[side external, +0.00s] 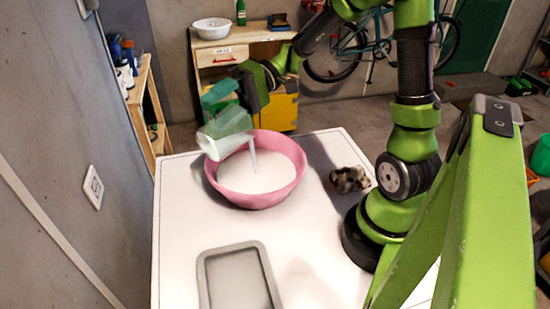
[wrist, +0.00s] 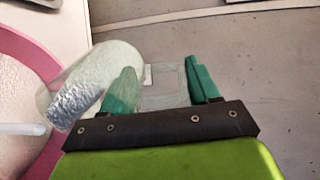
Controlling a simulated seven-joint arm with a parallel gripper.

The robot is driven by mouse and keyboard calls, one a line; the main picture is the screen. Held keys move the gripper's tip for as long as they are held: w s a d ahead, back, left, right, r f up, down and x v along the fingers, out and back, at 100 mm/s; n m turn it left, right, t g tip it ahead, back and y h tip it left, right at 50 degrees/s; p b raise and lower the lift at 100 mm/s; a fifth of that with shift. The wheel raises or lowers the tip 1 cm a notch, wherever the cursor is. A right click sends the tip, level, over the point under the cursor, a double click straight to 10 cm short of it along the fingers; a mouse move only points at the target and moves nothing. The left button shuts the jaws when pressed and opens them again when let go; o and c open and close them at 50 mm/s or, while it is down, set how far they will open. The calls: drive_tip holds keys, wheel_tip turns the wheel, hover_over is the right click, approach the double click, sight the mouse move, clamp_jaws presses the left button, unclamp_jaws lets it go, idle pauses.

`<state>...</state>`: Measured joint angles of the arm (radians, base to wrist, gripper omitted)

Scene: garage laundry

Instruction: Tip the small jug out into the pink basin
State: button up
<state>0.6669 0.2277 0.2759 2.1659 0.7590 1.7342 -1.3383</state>
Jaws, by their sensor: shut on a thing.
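The small jug (side external: 222,142) is translucent and pale, and my gripper (side external: 220,104) holds it tilted over the left rim of the pink basin (side external: 257,199). Its mouth points right and down. A thin pale stream (side external: 254,158) runs from the mouth into the basin, where a whitish surface shows. In the wrist view the jug (wrist: 100,78) lies to the left of my teal fingers (wrist: 160,85), with its clear handle between them. The basin's pink rim (wrist: 38,55) is at the left edge there. How much the jug still holds is hard to see.
All stands on a white table (side external: 180,250). A grey tray (side external: 209,285) lies at the front, and a mottled brown lump (side external: 350,179) sits right of the basin near my base. A cabinet with a white bowl (side external: 211,28) stands behind. The table's left side is clear.

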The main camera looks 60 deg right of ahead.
drive_tip(key=shift+s+d+r+y, duration=0.1)
drive_tip(key=shift+d+r+y, duration=0.35)
drive_tip(key=shift+r+y, duration=0.2)
drive_tip(key=shift+s+d+t+y, duration=0.2)
drive_tip(key=shift+d+t+y, duration=0.1)
drive_tip(key=shift+d+y, duration=0.45)
drive_tip(key=shift+s+d+t+y, duration=0.2)
drive_tip(key=shift+d+t+y, duration=0.1)
drive_tip(key=shift+d+y, duration=0.4)
drive_tip(key=shift+s+d+r+y, duration=0.15)
drive_tip(key=shift+s+d+y, duration=0.05)
drive_tip(key=shift+d+y, duration=0.45)
wheel_tip(320, 180, up, 6)
